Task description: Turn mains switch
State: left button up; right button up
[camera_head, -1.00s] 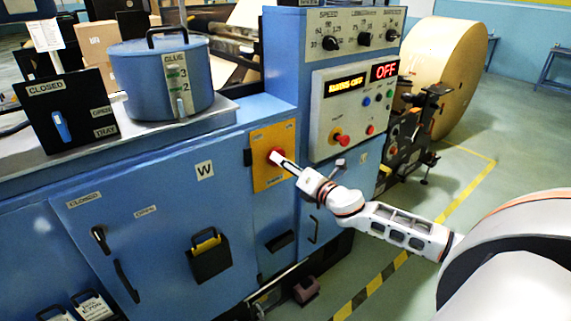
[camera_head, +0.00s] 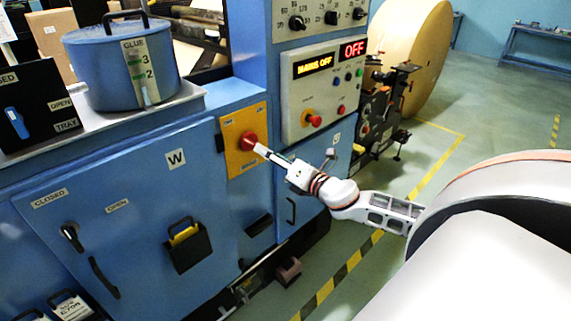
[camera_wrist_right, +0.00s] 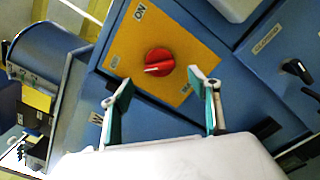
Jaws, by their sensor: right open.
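The mains switch is a red rotary knob (camera_head: 248,141) on a yellow plate (camera_head: 233,160) on the blue machine's front. In the right wrist view the knob (camera_wrist_right: 159,62) shows a pale pointer mark, and the plate (camera_wrist_right: 130,45) carries an ON label away from the pointer. My right gripper (camera_head: 266,153) is right in front of the knob in the head view. In the right wrist view its fingers (camera_wrist_right: 160,85) are spread wide with nothing between them, and the knob lies just beyond the tips. Contact cannot be told. My left gripper is not in view.
The control panel (camera_head: 326,88) above the plate reads MAINS OFF and OFF. It has a red button (camera_head: 314,121) and rotary dials. A glue pot (camera_head: 122,62) stands on the left ledge. A kraft roll (camera_head: 405,45) stands behind right. The floor at right is free.

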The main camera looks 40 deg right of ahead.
jog(key=s, duration=0.6)
jog(key=shift+d, duration=0.25)
dwell(0.3)
jog(key=s+a+f+m+g, duration=0.1)
jog(key=s+a+f+m, duration=0.2)
jog(key=f, duration=0.4)
jog(key=s+a+f+m+g+h, duration=0.1)
jog(key=s+f+m+g, duration=0.15)
jog(key=f+m, duration=0.3)
jog(key=s+a+f+m+g, duration=0.1)
jog(key=s+a+f+m, duration=0.25)
jog(key=f, duration=0.45)
jog(key=s+a+f+m+g+y, duration=0.1)
jog(key=s+a+f+m+g, duration=0.2)
jog(key=s+a+f+m, duration=0.9)
jog(key=shift+a+y, duration=0.4)
jog(key=shift+a, duration=0.85)
jog(key=shift+s, duration=0.1)
